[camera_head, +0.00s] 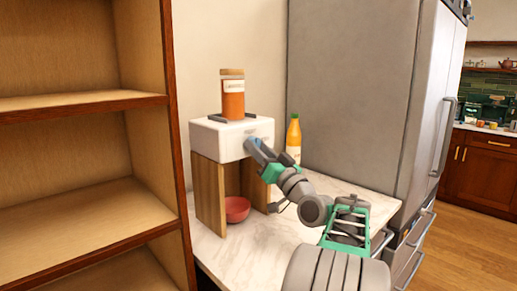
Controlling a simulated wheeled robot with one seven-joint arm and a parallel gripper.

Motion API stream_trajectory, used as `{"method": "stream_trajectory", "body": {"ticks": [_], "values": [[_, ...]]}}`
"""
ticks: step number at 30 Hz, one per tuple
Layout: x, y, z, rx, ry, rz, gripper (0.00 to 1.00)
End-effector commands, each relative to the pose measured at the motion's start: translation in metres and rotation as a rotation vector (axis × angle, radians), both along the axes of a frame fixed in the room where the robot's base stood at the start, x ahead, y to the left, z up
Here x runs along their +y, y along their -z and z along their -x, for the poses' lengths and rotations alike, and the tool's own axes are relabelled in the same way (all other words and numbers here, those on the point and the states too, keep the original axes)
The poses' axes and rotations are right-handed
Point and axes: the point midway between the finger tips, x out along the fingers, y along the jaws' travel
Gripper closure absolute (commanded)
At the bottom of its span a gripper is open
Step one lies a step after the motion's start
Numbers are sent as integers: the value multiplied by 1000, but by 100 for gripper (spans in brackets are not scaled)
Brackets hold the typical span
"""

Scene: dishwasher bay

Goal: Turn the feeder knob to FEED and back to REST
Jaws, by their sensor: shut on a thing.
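The feeder (209,139) stands on the marble counter. It has a white top box on wooden side panels and an orange-filled jar upright on top (232,98). A red bowl (237,209) sits under the box between the panels. My gripper (251,144) is at the front face of the white box, at its right part, and is shut on the feeder knob. The knob itself is mostly hidden by my gripper, and its angle and the FEED and REST marks cannot be made out.
An orange bottle (293,140) stands on the counter (262,246) right of the feeder, behind my arm. A grey fridge (350,90) rises at the back right. A wooden shelf unit (82,104) with empty shelves fills the left side. Open floor (460,245) lies at the right.

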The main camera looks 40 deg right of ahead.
Motion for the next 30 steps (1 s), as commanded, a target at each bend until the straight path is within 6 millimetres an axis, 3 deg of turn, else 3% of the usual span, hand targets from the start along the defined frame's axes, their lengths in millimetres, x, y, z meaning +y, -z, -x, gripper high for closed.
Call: {"method": "stream_trajectory", "body": {"ticks": [11, 30], "values": [[3, -6, 0, 8, 1, -222, 100], [6, -13, 0, 27, 1, -830, 100]]}}
